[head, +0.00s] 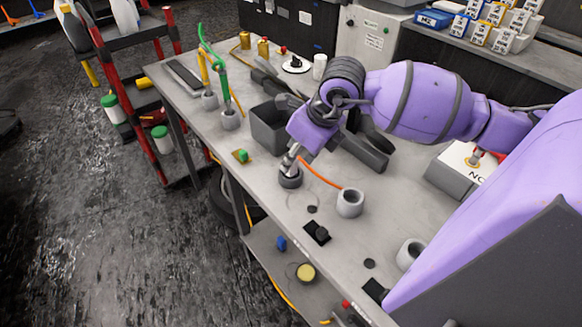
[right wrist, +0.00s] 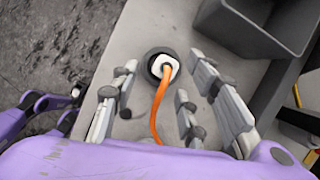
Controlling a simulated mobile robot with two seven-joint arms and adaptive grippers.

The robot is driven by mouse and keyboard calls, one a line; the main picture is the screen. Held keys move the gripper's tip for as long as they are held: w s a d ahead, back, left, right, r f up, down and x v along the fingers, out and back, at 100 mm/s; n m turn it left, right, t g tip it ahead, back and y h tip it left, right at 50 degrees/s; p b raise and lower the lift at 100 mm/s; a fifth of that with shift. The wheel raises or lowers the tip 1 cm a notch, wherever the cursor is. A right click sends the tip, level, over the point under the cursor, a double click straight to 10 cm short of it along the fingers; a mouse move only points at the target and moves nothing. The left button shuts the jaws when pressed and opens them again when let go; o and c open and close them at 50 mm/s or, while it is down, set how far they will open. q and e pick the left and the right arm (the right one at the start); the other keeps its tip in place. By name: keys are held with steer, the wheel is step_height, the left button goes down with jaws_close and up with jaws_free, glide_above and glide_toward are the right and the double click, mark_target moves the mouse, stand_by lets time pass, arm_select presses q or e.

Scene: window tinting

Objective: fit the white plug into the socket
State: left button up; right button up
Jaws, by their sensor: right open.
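The white plug (right wrist: 164,66) with its orange cable (right wrist: 157,105) sits inside the opening of a dark round socket (right wrist: 151,58) in the right wrist view. How deep it sits I cannot tell. In the head view the socket (head: 290,181) stands on the grey table, and the cable (head: 320,174) runs from it to a light grey cup; the plug is hidden by the fingers. My right gripper (right wrist: 163,72) is open, its fingers to either side of the plug, with gaps visible. In the head view my right gripper (head: 291,163) points down at the socket. My left gripper is not in view.
The grey cup (head: 350,204) stands right of the socket. A dark grey bin (head: 268,130) is behind it. A small black block (head: 317,236) lies nearer the front. The table edge (head: 243,200) is close on the left.

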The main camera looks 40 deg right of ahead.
mark_target(291, 169)
steer(key=shift+x, duration=1.5)
steer(key=shift+d, duration=0.1)
jaws_close()
steer(key=shift+w+r, duration=0.1)
